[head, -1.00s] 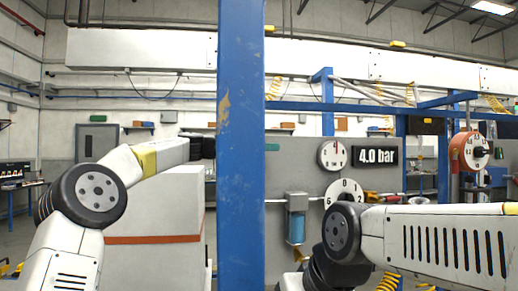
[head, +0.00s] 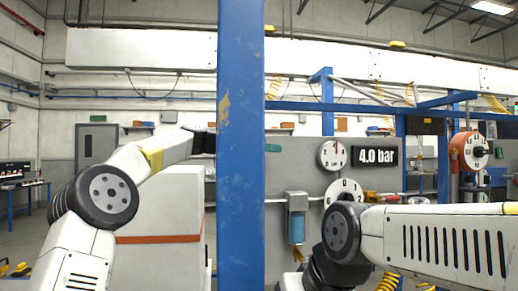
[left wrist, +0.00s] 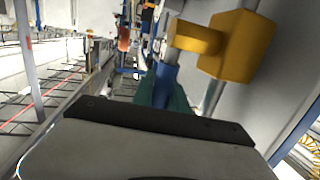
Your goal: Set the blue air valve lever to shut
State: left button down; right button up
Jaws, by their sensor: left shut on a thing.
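The blue air valve lever (left wrist: 166,76) shows in the left wrist view, just ahead of the gripper body and beside a yellow valve part (left wrist: 225,45) on a grey pipe. My left gripper (left wrist: 163,94) is shut on the lever, with teal finger parts on either side of it. In the head view only the dark base of my left gripper (head: 203,142) shows, since the blue post (head: 241,150) hides the rest. The lever and valve cannot be made out in the head view. My right arm comes in at the right, but its gripper is out of view.
Behind the post stands a grey panel with a dial gauge (head: 333,155), a "4.0 bar" display (head: 375,155) and a blue filter bowl (head: 296,226). A white cabinet (head: 165,215) with an orange stripe stands below my left forearm. An orange reel (head: 468,151) hangs at the right.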

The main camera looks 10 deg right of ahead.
pick_arm(q)
jog(key=y, duration=0.1)
jog(key=d+f+y, duration=0.1)
jog(key=shift+d+y, duration=0.3)
jog(key=shift+y, duration=0.1)
dwell(0.3)
jog(key=c, duration=1.6)
grip_release()
jog(key=shift+a, duration=0.1)
jog(key=v, duration=0.7)
jog(key=shift+a+r, duration=0.15)
jog(key=shift+a, duration=0.15)
